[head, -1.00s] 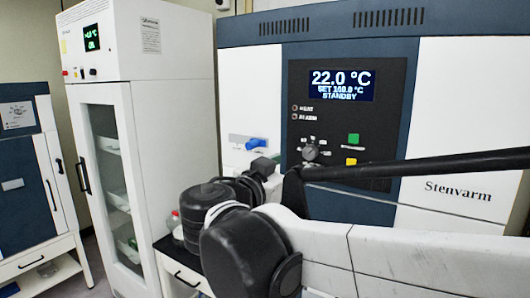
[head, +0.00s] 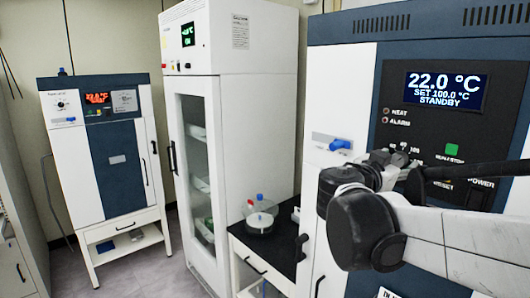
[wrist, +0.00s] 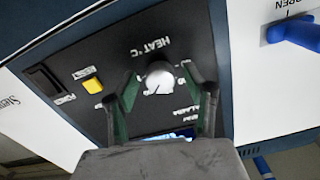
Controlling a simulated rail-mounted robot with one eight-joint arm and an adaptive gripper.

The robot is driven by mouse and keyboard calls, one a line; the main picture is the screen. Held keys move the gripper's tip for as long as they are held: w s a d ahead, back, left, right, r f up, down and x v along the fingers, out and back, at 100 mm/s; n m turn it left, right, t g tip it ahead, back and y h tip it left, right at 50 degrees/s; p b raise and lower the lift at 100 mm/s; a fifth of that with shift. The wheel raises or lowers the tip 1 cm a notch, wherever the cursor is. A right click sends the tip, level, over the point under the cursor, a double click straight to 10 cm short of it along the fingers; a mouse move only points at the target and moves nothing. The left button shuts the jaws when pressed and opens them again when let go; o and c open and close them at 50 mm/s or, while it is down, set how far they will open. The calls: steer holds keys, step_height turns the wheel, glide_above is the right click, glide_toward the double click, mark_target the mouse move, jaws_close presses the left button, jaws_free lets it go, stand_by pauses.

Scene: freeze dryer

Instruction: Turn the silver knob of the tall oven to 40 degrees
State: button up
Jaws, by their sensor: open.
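The tall oven (head: 324,105) fills the right of the head view. Its display (head: 444,91) reads 22.0 °C, SET 100.0 °C, STANDBY.
Beside the knob is a yellow button (wrist: 92,85); a green button (head: 451,149) is on the same panel. A blue lever (head: 340,144) is left of the panel. A white glass-door cabinet (head: 245,110) and a smaller oven (head: 70,175) stand further left.

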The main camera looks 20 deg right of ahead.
steer(key=shift+c, duration=0.4)
steer(key=c, duration=1)
steer(key=shift+c, duration=0.2)
